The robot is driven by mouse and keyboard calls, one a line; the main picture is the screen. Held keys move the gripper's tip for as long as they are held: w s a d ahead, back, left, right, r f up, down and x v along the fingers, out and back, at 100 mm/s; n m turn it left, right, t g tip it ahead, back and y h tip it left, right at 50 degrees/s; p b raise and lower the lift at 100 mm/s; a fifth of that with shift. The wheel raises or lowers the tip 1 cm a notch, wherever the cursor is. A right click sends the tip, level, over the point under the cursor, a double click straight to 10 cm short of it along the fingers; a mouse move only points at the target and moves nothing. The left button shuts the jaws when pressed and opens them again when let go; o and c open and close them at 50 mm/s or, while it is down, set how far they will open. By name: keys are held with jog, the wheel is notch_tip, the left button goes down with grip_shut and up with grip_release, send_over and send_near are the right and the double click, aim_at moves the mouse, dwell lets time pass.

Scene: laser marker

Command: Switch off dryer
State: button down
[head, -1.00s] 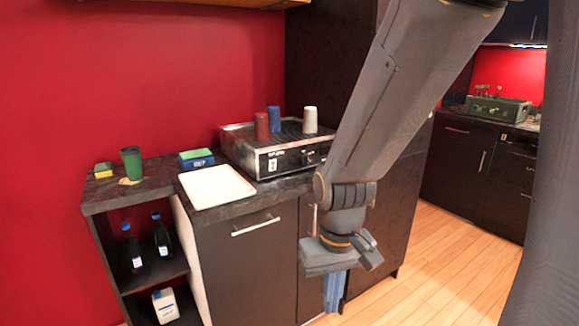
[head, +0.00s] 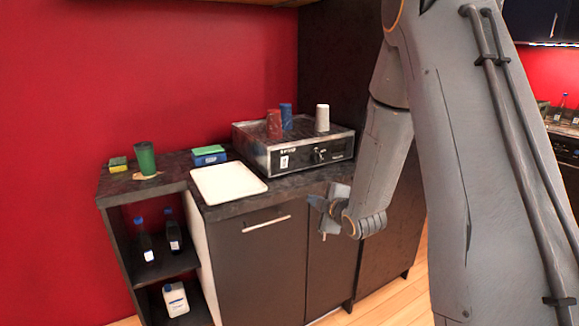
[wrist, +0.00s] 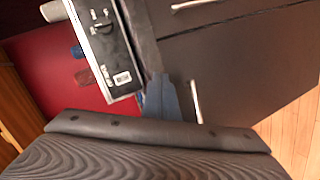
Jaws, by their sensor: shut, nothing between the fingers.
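The dryer (head: 293,160), a low black and silver box, stands on the counter in the head view with cups on top. Its front has a dark knob (head: 319,155) and a white label. In the wrist view the dryer (wrist: 128,70) appears turned on its side, with the knob (wrist: 103,28) and label facing me. My gripper (head: 318,203) is below and in front of the dryer, apart from it, near the cabinet doors. Its blue fingers (wrist: 160,98) show in the wrist view, shut and empty. The knob's exact setting is too small to tell.
A red cup (head: 274,124), a blue cup (head: 286,116) and a white cup (head: 322,118) stand on the dryer. A white tray (head: 228,183), a blue-green box (head: 209,155) and a green cup (head: 145,159) are to its left. Cabinet handles (head: 267,223) stick out below.

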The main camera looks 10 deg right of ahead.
aim_at(286, 159)
jog(key=r+n+t+y, duration=0.1)
jog(key=n, duration=0.1)
jog(key=w+r+n+t+y, duration=0.1)
jog(key=n+t, duration=0.1)
jog(key=r+n+t+y, duration=0.1)
jog(key=r+n+y, duration=0.1)
jog(key=shift+w+t, duration=0.25)
jog(key=shift+t, duration=0.15)
jog(key=p+x, duration=0.3)
jog(key=x, duration=1.1)
jog(key=shift+w+d, duration=0.1)
